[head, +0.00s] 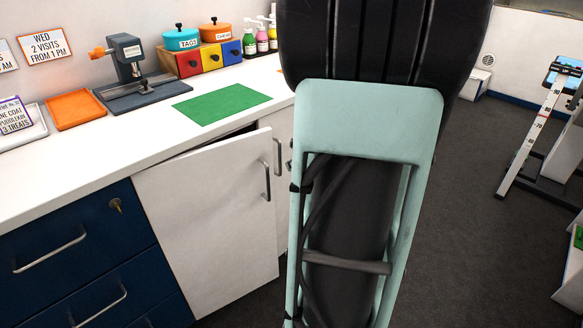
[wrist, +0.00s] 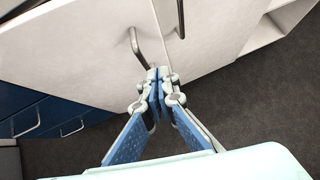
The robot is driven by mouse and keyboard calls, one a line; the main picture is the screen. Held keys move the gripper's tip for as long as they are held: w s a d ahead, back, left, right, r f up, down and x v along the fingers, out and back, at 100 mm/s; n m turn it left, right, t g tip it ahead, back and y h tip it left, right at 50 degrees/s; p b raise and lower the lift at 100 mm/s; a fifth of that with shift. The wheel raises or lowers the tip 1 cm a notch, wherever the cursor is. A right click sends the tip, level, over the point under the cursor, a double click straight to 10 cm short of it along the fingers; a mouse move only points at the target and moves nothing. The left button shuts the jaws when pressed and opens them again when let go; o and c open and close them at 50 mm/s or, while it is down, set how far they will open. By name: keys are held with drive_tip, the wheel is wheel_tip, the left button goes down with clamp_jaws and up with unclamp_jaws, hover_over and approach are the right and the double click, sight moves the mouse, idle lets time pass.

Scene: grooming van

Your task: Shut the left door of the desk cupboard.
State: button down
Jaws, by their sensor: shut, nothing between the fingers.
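The left door (head: 205,225) of the desk cupboard is white with a bar handle (head: 266,178) near its right edge. It stands partly open, with a dark gap under the worktop. In the wrist view the left door (wrist: 85,52) fills the upper left, its handle (wrist: 138,47) just beyond my fingertips. The right door (head: 283,128) is beside it, mostly hidden by my arm in the head view. My gripper (wrist: 159,76) is shut and empty, its tips near the left door's free edge; I cannot tell whether they touch. The head view does not clearly show it.
The white worktop (head: 60,178) carries a green mat (head: 222,103), an orange tray (head: 76,109) and a grey press (head: 128,70). Blue drawers (head: 75,250) with handles stand left of the door.

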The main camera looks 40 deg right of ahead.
sight(271, 166)
drive_tip(key=b+x, duration=0.1)
drive_tip(key=x, duration=0.2)
drive_tip(key=w+r+x, duration=0.1)
drive_tip(key=x, duration=0.3)
drive_tip(key=b+x, duration=0.1)
drive_tip(key=x, duration=0.2)
drive_tip(key=shift+w+d+r+b, duration=0.1)
drive_tip(key=shift+w+d+b, duration=0.05)
drive_tip(key=shift+w+b, duration=0.2)
drive_tip(key=shift+w, duration=0.4)
